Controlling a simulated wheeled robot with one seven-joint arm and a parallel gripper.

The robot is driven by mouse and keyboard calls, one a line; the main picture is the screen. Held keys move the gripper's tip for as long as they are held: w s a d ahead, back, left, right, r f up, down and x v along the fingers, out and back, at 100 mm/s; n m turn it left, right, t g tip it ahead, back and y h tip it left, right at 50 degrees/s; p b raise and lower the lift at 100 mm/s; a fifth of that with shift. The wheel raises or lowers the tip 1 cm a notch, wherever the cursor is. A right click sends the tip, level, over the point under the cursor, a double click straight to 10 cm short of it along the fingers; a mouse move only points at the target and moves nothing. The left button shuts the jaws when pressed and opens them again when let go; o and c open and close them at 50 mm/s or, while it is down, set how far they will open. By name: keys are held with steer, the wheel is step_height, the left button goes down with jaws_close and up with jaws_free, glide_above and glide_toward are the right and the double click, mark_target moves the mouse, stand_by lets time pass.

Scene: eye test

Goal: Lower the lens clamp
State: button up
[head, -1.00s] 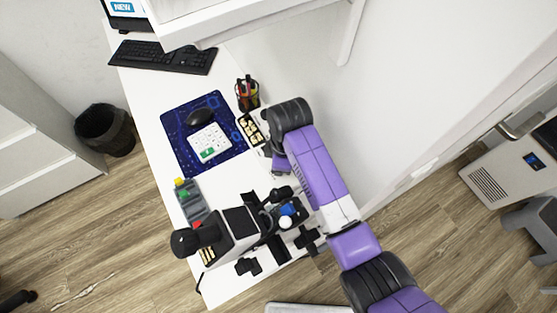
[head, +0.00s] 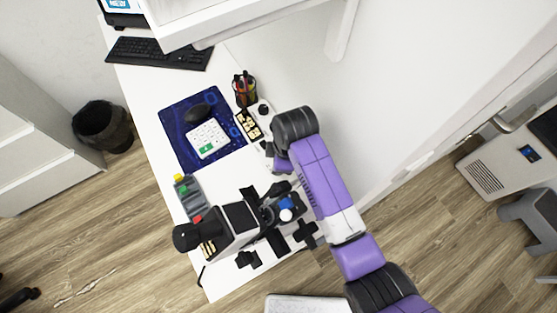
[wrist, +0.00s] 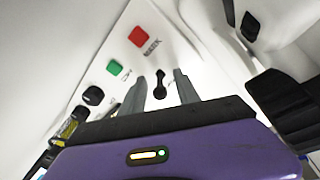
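In the wrist view my gripper (wrist: 159,76) has its two grey fingers apart. Between them I see a small black lever-like part (wrist: 160,86) on a white panel (wrist: 190,62); whether the fingers touch it I cannot tell. The panel also carries a red button (wrist: 138,36), a green button (wrist: 115,69) and a black knob (wrist: 92,96). I cannot tell for sure which part is the lens clamp. In the head view my arm reaches over the desk, and its bent end hides the fingertips.
A black-and-white instrument (head: 240,217) stands on the desk (head: 222,287) below my wrist. In the wrist view a black part (wrist: 285,103) is close at right.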

step_height(320, 180, up, 8)
steer(key=d, duration=0.1)
steer(key=shift+s+f+b, duration=0.15)
steer(key=shift+s+b, duration=0.2)
steer(key=shift+s, duration=0.05)
steer(key=shift+c, duration=0.5)
